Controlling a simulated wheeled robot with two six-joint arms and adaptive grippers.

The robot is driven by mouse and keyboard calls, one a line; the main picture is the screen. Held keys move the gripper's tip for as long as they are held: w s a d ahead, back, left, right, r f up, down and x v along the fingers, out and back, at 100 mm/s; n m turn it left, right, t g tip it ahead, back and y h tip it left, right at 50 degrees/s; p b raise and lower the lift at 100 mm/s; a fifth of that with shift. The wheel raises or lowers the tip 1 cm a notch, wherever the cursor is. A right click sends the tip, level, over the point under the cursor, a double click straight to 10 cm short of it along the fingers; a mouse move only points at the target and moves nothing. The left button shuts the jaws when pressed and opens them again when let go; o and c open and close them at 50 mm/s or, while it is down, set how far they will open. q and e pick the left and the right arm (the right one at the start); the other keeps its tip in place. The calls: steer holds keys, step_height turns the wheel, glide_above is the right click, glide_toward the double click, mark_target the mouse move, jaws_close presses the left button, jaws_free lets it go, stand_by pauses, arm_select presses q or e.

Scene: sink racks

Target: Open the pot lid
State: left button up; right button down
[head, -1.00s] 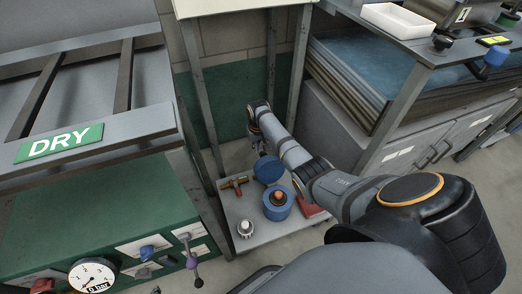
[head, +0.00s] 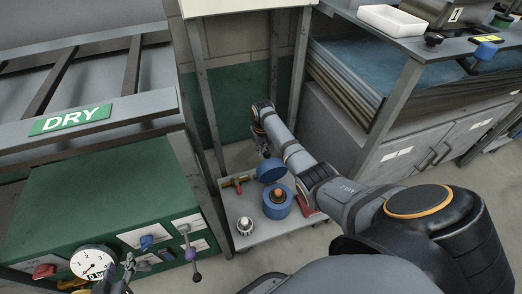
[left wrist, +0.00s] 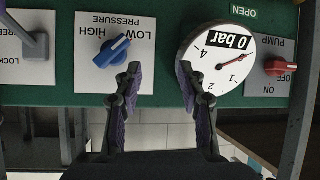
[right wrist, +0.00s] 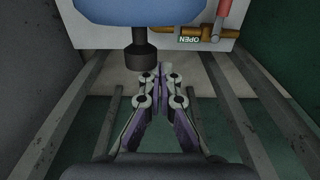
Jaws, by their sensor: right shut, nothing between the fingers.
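The blue pot (head: 277,210) stands on a low grey shelf and is uncovered, with an orange-brown thing showing inside. Its blue lid (head: 270,171) stands raised and tilted at the pot's far side; the right wrist view shows a blue surface (right wrist: 140,10) with a dark knob (right wrist: 140,57). My right gripper (head: 264,151) is just beyond the lid; in the right wrist view its fingertips (right wrist: 160,76) are together and empty, near the knob. My left gripper (head: 122,272) is at the green panel on the left; in the left wrist view (left wrist: 158,75) it is open and empty.
A white-grey knobbed object (head: 245,226) and a red-handled brass valve (head: 238,182) share the shelf (head: 262,238). Shelf posts stand close around my right arm. A pressure gauge (left wrist: 215,58) and blue knob (left wrist: 112,50) face my left gripper.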

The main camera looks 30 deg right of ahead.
mark_target(269, 165)
arm_select(q)
steer(key=s+a+f+g+p, duration=0.1)
steer(key=s+f+g+p, duration=0.1)
steer(key=s+g+p, duration=0.35)
steer(key=s+a+f+g+p, duration=0.1)
steer(key=s+f+g+p, duration=0.25)
steer(key=s, duration=0.25)
steer(key=s+a+f+y+p, duration=0.1)
steer(key=f+p, duration=0.1)
steer(key=f, duration=0.3)
steer(key=s+a+f+g+p, duration=0.1)
steer(key=s+a+f+p, duration=0.1)
steer(key=f, duration=0.4)
steer(key=shift+a+f+y, duration=0.25)
steer(key=shift+a+y, duration=0.05)
steer(key=shift+y, duration=0.1)
arm_select(e)
steer(key=s+t, duration=0.1)
steer(key=s+r, duration=0.1)
steer(key=s, duration=0.1)
steer(key=s+a+r+t, duration=0.1)
steer(key=shift+s+r+t+h, duration=0.1)
steer(key=shift+s+t+h, duration=0.2)
steer(key=shift+s+h, duration=0.1)
arm_select(q)
steer(key=shift+s+p, duration=0.1)
steer(key=shift+p, duration=0.2)
